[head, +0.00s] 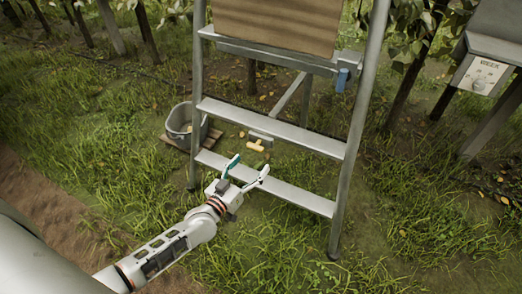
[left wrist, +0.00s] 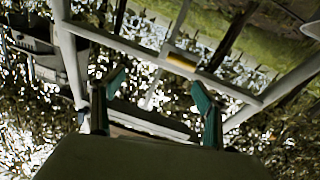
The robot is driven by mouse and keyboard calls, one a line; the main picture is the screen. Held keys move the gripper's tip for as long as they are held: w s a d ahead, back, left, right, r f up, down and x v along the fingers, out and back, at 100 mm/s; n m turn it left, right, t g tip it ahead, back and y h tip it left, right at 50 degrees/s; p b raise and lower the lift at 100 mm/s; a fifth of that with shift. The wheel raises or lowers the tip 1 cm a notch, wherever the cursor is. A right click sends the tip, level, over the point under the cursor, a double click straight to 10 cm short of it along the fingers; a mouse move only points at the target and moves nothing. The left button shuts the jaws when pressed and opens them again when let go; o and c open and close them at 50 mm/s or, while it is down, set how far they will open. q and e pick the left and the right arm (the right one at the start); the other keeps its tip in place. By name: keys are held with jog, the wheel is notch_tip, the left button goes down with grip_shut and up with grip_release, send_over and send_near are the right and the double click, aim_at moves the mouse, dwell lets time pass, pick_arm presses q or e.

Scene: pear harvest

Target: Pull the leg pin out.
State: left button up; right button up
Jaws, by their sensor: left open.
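The leg pin (head: 256,146) is a small yellow handle at a grey bracket (head: 260,137) just below a ladder step. In the left wrist view the yellow pin (left wrist: 181,61) lies beyond the fingertips, slightly right of the midline between them. The metal ladder (head: 270,128) stands upright on the grass. My left gripper (head: 247,168) is open and empty in front of the lower step, with the pin past its fingertips and apart from them. Its green finger pads show in the left wrist view (left wrist: 160,88). My right gripper is not in view.
A grey tub (head: 180,127) stands on a wooden pallet (head: 212,136) behind the ladder's left rail. A blue item (head: 342,79) hangs on the right rail. A grey box with a white panel (head: 484,76) stands at right. Open grass lies in front.

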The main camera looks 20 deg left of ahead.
aim_at(255, 145)
pick_arm(q)
jog(key=shift+n+y, duration=0.6)
jog(key=shift+y, duration=0.2)
jog(key=shift+w+a+f+b, duration=0.4)
jog(key=shift+w+b, duration=0.15)
jog(key=shift+w, duration=1.2)
jog(key=shift+w+a+f+b, duration=0.4)
jog(key=shift+w+a+b, duration=0.1)
jog(key=shift+w, duration=1.3)
jog(key=shift+w+a+f+b, duration=0.4)
jog(key=shift+w+b, duration=0.15)
jog(key=shift+w, duration=1.2)
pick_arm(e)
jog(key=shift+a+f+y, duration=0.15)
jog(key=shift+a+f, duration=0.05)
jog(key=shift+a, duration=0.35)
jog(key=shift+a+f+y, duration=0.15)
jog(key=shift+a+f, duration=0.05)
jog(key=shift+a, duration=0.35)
pick_arm(q)
jog(key=shift+c, duration=0.5)
